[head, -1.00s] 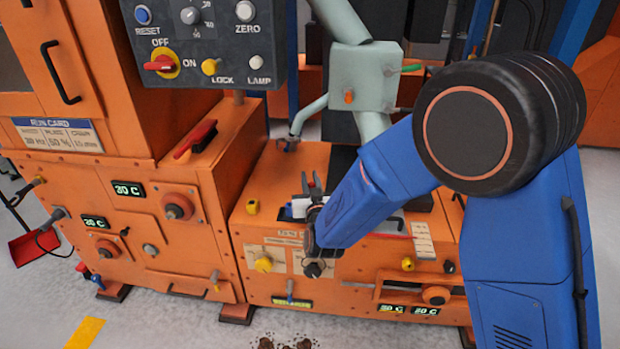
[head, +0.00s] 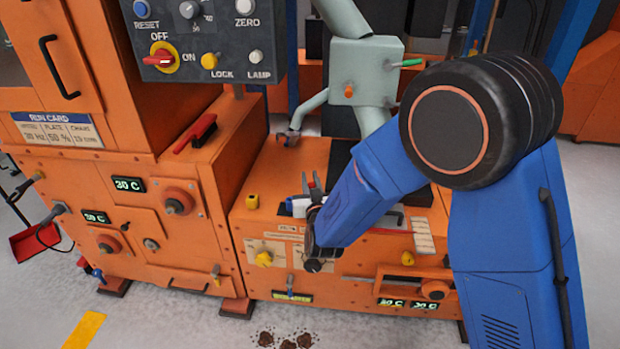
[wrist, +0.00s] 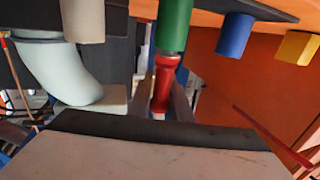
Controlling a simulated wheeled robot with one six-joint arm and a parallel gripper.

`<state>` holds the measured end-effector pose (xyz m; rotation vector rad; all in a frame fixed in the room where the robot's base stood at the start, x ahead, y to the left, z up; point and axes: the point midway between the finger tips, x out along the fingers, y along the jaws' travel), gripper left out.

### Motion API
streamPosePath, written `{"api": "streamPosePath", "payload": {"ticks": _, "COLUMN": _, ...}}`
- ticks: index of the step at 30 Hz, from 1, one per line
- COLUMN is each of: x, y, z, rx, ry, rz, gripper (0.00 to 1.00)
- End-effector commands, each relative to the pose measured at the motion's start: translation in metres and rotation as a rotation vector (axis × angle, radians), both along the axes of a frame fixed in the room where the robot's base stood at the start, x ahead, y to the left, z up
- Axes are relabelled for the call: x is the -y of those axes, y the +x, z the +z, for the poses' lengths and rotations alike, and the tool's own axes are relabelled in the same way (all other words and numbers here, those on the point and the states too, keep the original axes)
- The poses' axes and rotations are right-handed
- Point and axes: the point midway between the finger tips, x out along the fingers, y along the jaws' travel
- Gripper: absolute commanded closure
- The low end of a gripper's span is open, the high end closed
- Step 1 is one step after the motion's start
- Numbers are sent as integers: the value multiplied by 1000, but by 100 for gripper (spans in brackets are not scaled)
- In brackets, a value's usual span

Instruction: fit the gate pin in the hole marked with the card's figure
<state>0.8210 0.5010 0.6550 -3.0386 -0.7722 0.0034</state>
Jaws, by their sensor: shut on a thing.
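My gripper (head: 309,182) points up above the low orange housing, and its fingers also show in the wrist view (wrist: 163,95). It is shut on a red, narrow-waisted piece (wrist: 163,82), which looks like the gate pin. A green cylinder (wrist: 175,22) meets or overlaps its upper end in the wrist view; I cannot tell whether they are joined. The run card (head: 55,130) is on the left cabinet and seems to read 30 Hz, 50 % and 15 mm, in small print. I cannot make out the marked holes; my arm covers part of the housing.
Blue (wrist: 235,35) and yellow (wrist: 297,47) blocks sit beside the green cylinder in the wrist view. A grey-green pipe (head: 366,72) stands behind the gripper. A control box (head: 205,40) is at upper left. A yellow knob (head: 263,259) projects from the housing front.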

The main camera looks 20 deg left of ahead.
Motion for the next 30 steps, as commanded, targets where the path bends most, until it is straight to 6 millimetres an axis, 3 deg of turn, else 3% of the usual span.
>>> {"api": "streamPosePath", "payload": {"ticks": 7, "x": 0, "y": 0, "z": -5, "rx": 1, "ry": 0, "rz": 0, "gripper": 100}}
{"api": "streamPosePath", "payload": {"ticks": 8, "x": 0, "y": 0, "z": -5, "rx": 1, "ry": 0, "rz": 0, "gripper": 79}}
{"api": "streamPosePath", "payload": {"ticks": 10, "x": 0, "y": 0, "z": -5, "rx": 1, "ry": 0, "rz": 0, "gripper": 63}}
{"api": "streamPosePath", "payload": {"ticks": 11, "x": 0, "y": 0, "z": -5, "rx": 1, "ry": 0, "rz": 0, "gripper": 60}}
{"api": "streamPosePath", "payload": {"ticks": 22, "x": 2, "y": -4, "z": -5, "rx": 0, "ry": 0, "rz": 0, "gripper": 60}}
{"api": "streamPosePath", "payload": {"ticks": 30, "x": 21, "y": -40, "z": -5, "rx": 0, "ry": -1, "rz": 2, "gripper": 60}}
